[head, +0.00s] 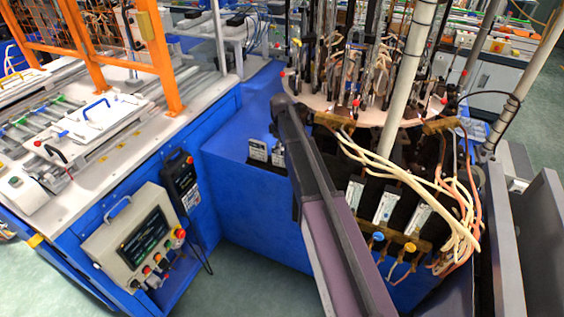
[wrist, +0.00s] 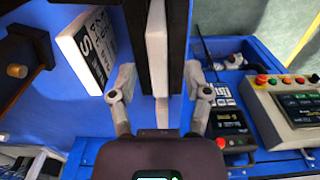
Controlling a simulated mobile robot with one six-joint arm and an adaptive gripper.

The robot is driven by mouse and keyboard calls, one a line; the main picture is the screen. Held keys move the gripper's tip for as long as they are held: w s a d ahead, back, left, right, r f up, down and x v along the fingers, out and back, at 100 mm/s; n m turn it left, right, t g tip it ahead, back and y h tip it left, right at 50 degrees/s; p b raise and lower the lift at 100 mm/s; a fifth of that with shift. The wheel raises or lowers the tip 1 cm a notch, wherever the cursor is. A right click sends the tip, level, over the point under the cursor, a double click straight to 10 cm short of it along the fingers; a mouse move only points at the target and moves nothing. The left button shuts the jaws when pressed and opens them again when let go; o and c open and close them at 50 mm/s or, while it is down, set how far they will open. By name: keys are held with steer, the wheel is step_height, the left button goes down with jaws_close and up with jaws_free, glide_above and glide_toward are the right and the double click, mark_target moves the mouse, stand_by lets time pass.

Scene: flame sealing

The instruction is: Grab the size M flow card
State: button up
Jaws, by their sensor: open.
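My gripper (wrist: 160,82) is open in the wrist view, with one finger on each side of a white card (wrist: 157,45) seen edge-on. No finger clearly touches this card. Its face is turned away, so I cannot read its size letter. A dark slab (wrist: 177,45) stands against its right side. To the left, a white card marked S (wrist: 84,52) stands tilted in the picture. In the head view, two white cards, a left one (head: 258,149) and a right one (head: 278,154), stand on the blue cabinet beside my arm. My gripper's fingertips are hidden there.
A control box with a screen (wrist: 290,108) and a black handheld unit (wrist: 226,125) are at the right in the wrist view. A brass-coloured knob (wrist: 17,70) sits at the left. In the head view, hoses (head: 375,165) and burner gear crowd the space right of my arm.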

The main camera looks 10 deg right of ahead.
mark_target(281, 167)
steer(key=shift+f, duration=0.2)
stand_by(0.3)
steer(key=shift+f+b, duration=2.5)
steer(key=shift+b, duration=0.1)
jaws_close()
